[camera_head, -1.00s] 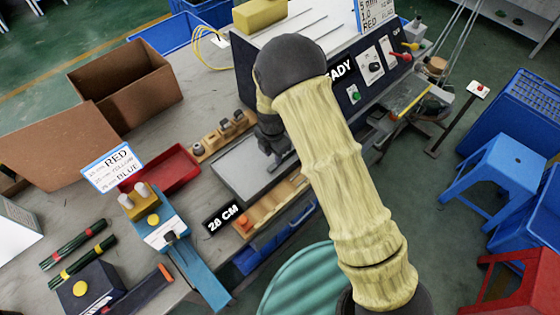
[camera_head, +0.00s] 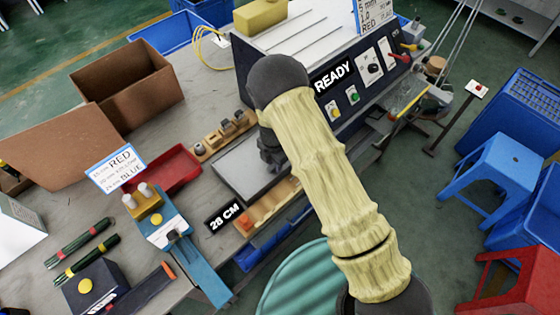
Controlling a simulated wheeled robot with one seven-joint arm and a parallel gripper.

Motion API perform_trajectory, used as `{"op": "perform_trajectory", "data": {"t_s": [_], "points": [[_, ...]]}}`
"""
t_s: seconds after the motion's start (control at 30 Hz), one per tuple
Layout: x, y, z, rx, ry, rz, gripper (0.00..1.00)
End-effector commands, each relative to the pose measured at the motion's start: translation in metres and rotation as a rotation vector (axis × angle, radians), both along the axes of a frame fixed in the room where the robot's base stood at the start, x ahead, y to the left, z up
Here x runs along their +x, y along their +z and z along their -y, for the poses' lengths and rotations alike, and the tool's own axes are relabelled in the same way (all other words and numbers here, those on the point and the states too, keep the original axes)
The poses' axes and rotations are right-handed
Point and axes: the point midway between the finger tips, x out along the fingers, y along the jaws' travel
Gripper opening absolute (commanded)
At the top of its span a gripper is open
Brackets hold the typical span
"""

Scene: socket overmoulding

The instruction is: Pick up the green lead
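Two bundles of dark green leads lie on the grey bench at the lower left. One has a red band (camera_head: 78,236) and the other has a yellow band (camera_head: 86,262). I cannot tell single leads apart. My gripper (camera_head: 272,160) hangs over the grey plate in the middle of the bench, well to the right of the bundles and apart from them. My arm partly hides it, and its fingers are too small and dark to show whether they are open or shut.
A blue-and-white device (camera_head: 164,222) and a dark box with a yellow button (camera_head: 92,288) stand near the bundles. A red tray (camera_head: 168,168), a RED/BLUE sign (camera_head: 115,168) and a cardboard box (camera_head: 128,98) lie behind. A READY panel (camera_head: 335,76) stands behind my arm.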

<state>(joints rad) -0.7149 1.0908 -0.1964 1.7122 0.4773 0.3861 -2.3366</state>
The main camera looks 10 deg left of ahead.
Motion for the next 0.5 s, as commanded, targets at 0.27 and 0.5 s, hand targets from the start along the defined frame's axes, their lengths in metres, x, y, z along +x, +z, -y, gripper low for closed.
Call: {"op": "perform_trajectory", "data": {"t_s": [0.27, 0.5], "points": [[0.0, 0.0003, 0.0, 0.0, 0.0, 0.0, 0.17], [0.0, 0.0003, 0.0, 0.0, 0.0, 0.0, 0.0]]}}
